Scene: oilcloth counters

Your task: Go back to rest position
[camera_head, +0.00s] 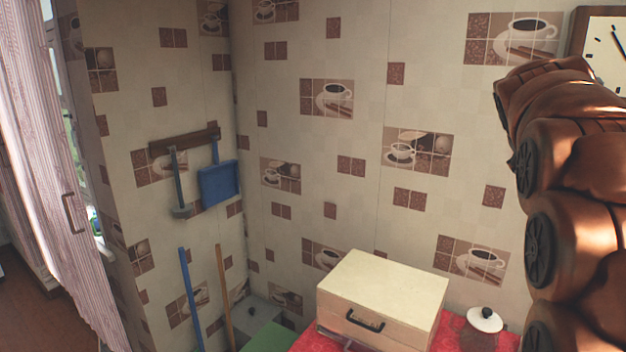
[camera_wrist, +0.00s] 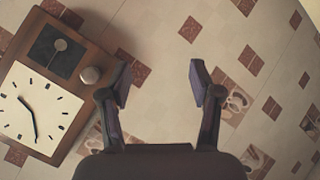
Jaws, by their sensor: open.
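My gripper (camera_wrist: 158,82) shows in the wrist view with its two dark fingers spread apart and nothing between them. It faces the tiled wall (camera_wrist: 150,30), and the wall clock (camera_wrist: 85,35) is to its left. In the head view my brown arm rises along the right edge, in front of the wall and partly over the wall clock (camera_head: 591,47). The gripper itself is not visible in the head view.
A pale wooden box (camera_head: 385,285) with a black handle stands on the red counter (camera_head: 450,335). A white round lidded thing (camera_head: 485,319) is to its right. A blue dustpan (camera_head: 218,183) hangs on the left wall.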

